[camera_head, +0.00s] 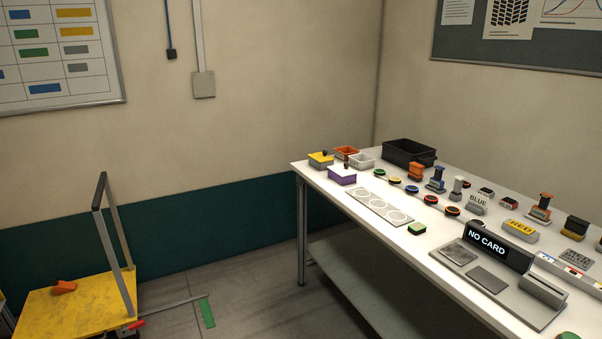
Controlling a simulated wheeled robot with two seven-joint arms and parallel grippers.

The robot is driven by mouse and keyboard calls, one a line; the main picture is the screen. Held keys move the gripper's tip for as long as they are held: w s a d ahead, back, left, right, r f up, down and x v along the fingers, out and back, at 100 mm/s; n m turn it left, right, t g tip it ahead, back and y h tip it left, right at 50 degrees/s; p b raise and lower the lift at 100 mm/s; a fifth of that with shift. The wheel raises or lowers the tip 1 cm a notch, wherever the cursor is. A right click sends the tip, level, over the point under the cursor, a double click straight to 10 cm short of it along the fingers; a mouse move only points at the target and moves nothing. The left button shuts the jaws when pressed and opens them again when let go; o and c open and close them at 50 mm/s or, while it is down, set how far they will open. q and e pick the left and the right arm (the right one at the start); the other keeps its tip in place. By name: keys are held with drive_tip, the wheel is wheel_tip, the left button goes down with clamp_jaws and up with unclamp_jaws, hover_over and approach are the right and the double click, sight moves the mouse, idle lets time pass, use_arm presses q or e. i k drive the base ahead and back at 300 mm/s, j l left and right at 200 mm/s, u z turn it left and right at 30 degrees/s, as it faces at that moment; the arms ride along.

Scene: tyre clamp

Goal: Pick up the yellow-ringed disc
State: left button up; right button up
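Several small dark discs with coloured rings stand in a row on the white table at the right. Neither of my grippers is in view.
The white table (325,184) also holds a grey plate with three circles (380,207), a black bin (409,152), small boxes, stamps and a "NO CARD" reader (487,242). A yellow-decked trolley (80,305) stands at the left. Floor between is mostly clear.

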sight(393, 179)
drive_tip(key=i, duration=1)
drive_tip(key=i+z, duration=0.1)
drive_tip(key=i, duration=0.95)
drive_tip(key=i+j+z, duration=0.15)
drive_tip(key=i+z, duration=0.2)
drive_tip(key=i, duration=0.15)
drive_tip(key=i+j+z, duration=0.75)
drive_tip(key=i, duration=0.15)
